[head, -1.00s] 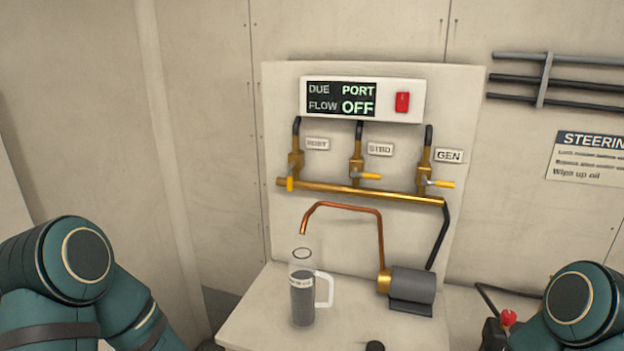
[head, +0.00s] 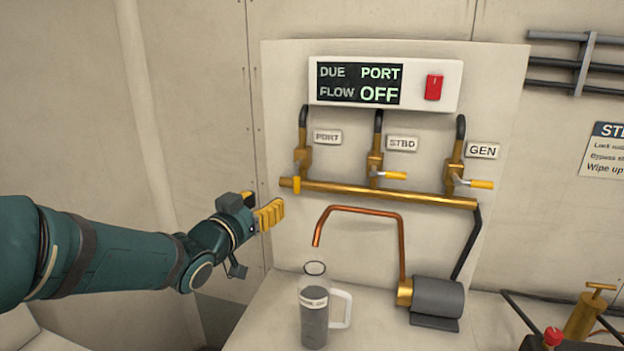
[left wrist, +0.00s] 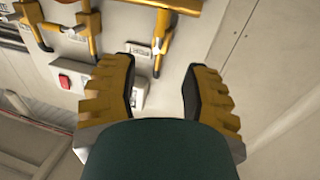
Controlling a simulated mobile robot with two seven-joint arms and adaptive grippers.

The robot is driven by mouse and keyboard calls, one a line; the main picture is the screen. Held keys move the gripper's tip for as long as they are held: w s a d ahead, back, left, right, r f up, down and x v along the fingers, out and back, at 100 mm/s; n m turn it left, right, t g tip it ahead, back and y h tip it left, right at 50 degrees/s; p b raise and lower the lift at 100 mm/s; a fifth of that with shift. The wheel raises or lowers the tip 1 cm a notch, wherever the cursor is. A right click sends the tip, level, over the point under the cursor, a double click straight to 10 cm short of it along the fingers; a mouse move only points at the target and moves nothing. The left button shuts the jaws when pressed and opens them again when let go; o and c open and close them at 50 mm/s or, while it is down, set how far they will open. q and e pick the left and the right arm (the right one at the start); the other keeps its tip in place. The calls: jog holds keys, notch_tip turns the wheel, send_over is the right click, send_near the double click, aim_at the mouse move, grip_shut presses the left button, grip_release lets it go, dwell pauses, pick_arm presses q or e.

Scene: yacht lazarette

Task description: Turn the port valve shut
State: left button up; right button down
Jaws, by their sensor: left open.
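The port valve (head: 303,158) is a brass body on the left of the panel, under a PORT label (head: 327,137). Its yellow handle (head: 297,185) points down, in front of the left end of the brass manifold. My left gripper (head: 261,207) is open and empty, left of and slightly below this handle, not touching it. In the left wrist view the open fingers (left wrist: 158,88) frame bare panel, with the port valve (left wrist: 163,30) beyond them near the top. My right gripper is not in view.
The STBD valve (head: 375,164) and GEN valve (head: 454,172) have yellow handles pointing right. The display (head: 358,84) reads DUE PORT, FLOW OFF, beside a red switch (head: 433,88). Below are a copper spout (head: 362,209), a clear jug (head: 314,318) and a grey pump (head: 437,296).

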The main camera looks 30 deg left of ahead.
aim_at(295, 181)
pick_arm(q)
jog(key=w, duration=0.9)
jog(key=w+b, duration=0.1)
jog(key=w, duration=0.3)
jog(key=shift+w+a+f, duration=0.1)
jog(key=shift+w+a, duration=0.15)
jog(key=shift+w, duration=0.05)
grip_shut()
